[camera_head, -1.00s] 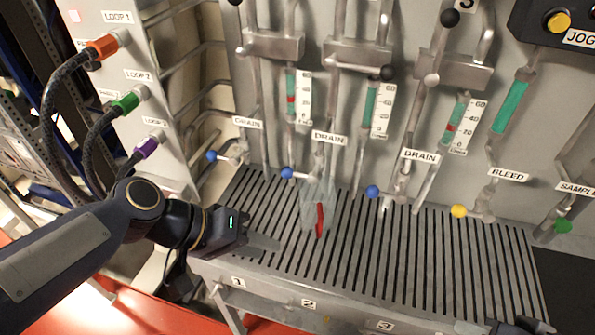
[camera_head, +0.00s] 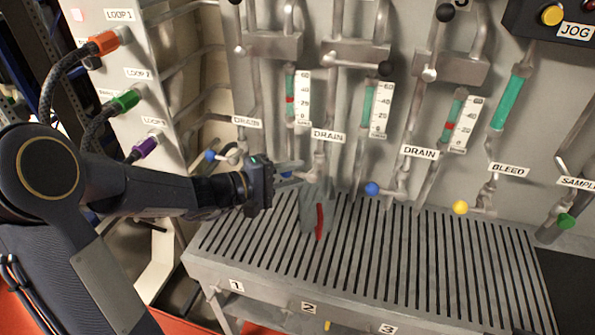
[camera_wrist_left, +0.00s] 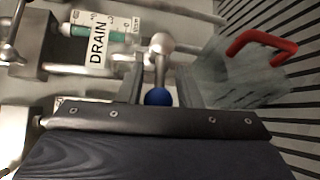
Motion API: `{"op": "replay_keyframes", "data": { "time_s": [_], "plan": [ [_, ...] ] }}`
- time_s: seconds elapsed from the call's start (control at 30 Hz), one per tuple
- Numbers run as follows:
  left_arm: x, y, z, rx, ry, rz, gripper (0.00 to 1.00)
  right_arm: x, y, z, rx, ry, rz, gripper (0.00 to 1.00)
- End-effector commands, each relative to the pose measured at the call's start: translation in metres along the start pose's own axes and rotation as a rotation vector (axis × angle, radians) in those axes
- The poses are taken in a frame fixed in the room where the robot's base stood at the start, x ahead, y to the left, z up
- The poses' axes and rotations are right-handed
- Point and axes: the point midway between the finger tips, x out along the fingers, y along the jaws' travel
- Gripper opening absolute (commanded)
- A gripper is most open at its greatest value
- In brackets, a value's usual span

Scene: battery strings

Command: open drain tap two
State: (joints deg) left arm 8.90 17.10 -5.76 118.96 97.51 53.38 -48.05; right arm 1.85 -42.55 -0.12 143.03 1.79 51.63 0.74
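Drain tap two has a blue ball (camera_wrist_left: 158,97) at the end of its metal lever (camera_wrist_left: 160,55) in the left wrist view. In the head view its pipe (camera_head: 319,160) comes down under the middle-left DRAIN label, and my gripper largely hides the ball. My left gripper (camera_head: 288,170) reaches in from the left at the tap. In the left wrist view my left gripper (camera_wrist_left: 160,85) has its fingers apart, one on each side of the blue ball; contact is not clear. My right gripper is not in view.
A clear jug (camera_head: 315,205) with a red handle stands on the slotted tray (camera_head: 400,270) below this tap. Another blue tap ball (camera_head: 210,155) is to the left, and one (camera_head: 372,188) to the right.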

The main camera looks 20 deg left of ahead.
Motion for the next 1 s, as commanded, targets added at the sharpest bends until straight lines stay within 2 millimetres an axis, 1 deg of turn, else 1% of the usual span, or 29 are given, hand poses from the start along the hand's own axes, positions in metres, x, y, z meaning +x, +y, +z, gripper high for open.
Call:
{"op": "replay_keyframes", "data": {
  "time_s": [0.03, 0.13, 0.4, 0.43, 0.47, 0.67, 1.0],
  "plan": [
    [0.0057, 0.0008, 0.0011, -0.001, -0.003, 0.0, 0.32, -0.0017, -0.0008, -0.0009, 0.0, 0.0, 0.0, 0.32],
    [0.0118, 0.0001, 0.0009, 0.0, -0.002, -0.001, 0.32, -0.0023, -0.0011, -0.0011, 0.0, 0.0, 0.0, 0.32],
    [0.0138, -0.0002, 0.0005, 0.0, 0.0, 0.0, 0.32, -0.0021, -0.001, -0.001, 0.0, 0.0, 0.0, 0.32],
    [0.0138, -0.0002, 0.0005, 0.0, 0.0, 0.0, 0.3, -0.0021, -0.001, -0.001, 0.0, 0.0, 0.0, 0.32],
    [0.0138, -0.0002, 0.0005, 0.0, 0.0, 0.0, 0.26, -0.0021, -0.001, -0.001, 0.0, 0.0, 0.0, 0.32],
    [0.0136, -0.0002, 0.0003, 0.0, 0.0, -0.001, 0.0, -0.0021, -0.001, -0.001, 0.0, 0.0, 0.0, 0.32],
    [0.0111, 0.0004, -0.0024, 0.007, 0.004, -0.006, 0.0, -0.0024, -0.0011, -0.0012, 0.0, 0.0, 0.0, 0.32]
  ]
}}
